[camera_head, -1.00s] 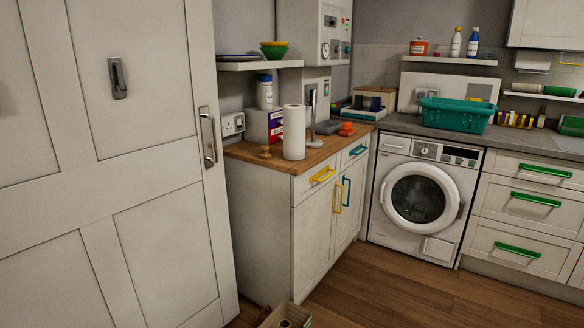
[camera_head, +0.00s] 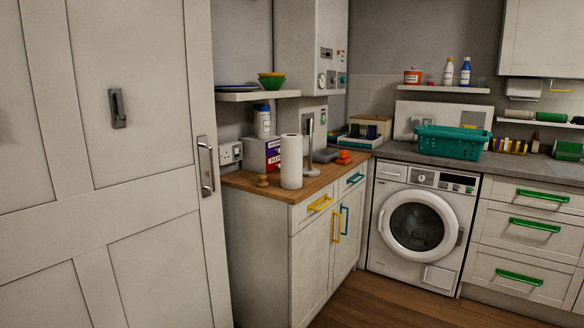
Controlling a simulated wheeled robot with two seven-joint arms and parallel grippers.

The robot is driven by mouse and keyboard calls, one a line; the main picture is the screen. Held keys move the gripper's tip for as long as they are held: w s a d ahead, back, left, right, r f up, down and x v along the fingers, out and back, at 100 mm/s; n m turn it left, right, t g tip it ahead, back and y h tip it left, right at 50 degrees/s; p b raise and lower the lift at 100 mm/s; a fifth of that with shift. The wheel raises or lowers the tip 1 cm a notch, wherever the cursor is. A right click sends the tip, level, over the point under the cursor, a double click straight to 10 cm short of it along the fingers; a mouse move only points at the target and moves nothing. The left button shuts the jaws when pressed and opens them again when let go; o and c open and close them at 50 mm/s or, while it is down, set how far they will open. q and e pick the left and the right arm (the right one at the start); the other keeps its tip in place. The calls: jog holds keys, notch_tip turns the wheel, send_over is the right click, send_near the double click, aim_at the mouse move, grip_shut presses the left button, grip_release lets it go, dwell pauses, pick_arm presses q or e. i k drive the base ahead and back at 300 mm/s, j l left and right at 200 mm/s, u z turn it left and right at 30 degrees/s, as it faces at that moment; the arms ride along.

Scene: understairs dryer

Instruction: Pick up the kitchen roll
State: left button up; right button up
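The kitchen roll (camera_head: 291,162) is a white upright cylinder. It stands near the front of the wooden worktop (camera_head: 283,192) on the white cabinet left of the washing machine. Neither of my grippers is in view.
A white panelled door (camera_head: 120,170) fills the left side. The cabinet (camera_head: 262,255) has yellow and teal handles. A washing machine (camera_head: 415,220) and green-handled drawers (camera_head: 525,225) stand right. A teal basket (camera_head: 450,142) sits on the grey counter. Wooden floor (camera_head: 375,300) is clear in front.

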aim_at(291, 144)
jog(key=i+j, duration=0.7)
